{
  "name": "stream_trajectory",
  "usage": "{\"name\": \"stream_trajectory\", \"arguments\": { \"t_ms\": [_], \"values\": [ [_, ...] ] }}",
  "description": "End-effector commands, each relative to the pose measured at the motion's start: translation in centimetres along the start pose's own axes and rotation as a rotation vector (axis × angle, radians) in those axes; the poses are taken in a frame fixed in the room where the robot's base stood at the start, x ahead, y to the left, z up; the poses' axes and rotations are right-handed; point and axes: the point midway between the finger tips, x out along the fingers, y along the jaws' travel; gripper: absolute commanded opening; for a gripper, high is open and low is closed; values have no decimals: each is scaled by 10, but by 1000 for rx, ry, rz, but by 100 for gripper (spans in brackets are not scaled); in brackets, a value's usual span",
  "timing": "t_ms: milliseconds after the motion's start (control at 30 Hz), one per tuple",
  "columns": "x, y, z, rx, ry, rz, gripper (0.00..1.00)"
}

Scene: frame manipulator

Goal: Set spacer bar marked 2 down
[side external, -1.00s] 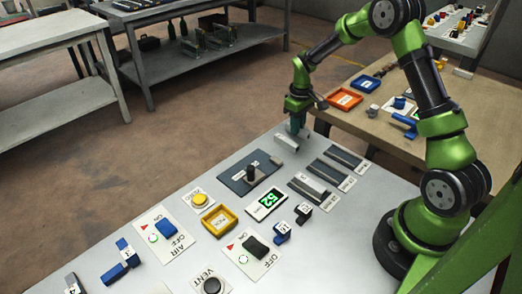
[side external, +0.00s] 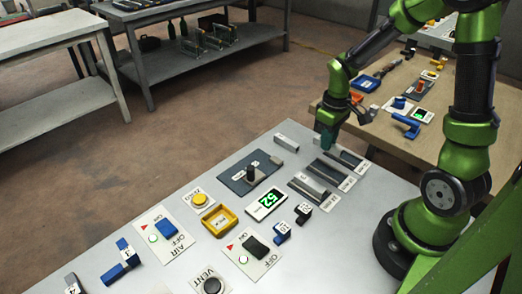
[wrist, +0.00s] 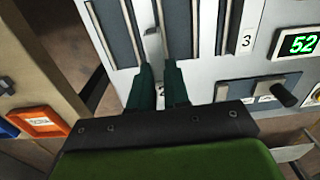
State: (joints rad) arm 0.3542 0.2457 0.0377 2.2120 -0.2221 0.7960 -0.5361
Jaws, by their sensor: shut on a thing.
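My gripper (side external: 328,148) is low over the row of dark slotted plates at the table's far right. In the wrist view its two dark green fingers (wrist: 159,72) are closed on a narrow grey bar, the spacer bar marked 2 (wrist: 158,28). The bar lines up along the middle plate (wrist: 180,25). The fingers partly cover a white label there, apparently 2. Whether the bar touches the bottom of its slot cannot be told. The plate labelled 3 (wrist: 228,20) is beside it in the wrist view.
A loose grey bar (side external: 287,143) lies near the table's back edge. A blue-grey plate with a black knob (side external: 250,173), a green display reading 52 (side external: 267,203) and a yellow tray (side external: 219,220) stand nearby. An orange tray (wrist: 38,122) is on the other table.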

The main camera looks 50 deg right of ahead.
Motion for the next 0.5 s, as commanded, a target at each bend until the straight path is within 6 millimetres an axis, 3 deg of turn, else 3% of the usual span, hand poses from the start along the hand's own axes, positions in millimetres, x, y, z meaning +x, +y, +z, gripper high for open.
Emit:
{"name": "stream_trajectory", "arguments": {
  "t_ms": [167,300,500],
  "values": [
    [-4,-19,8,-48,8,3,0],
    [-8,-59,8,-142,15,4,0],
    [-11,-116,21,-130,13,1,0]
  ]
}}
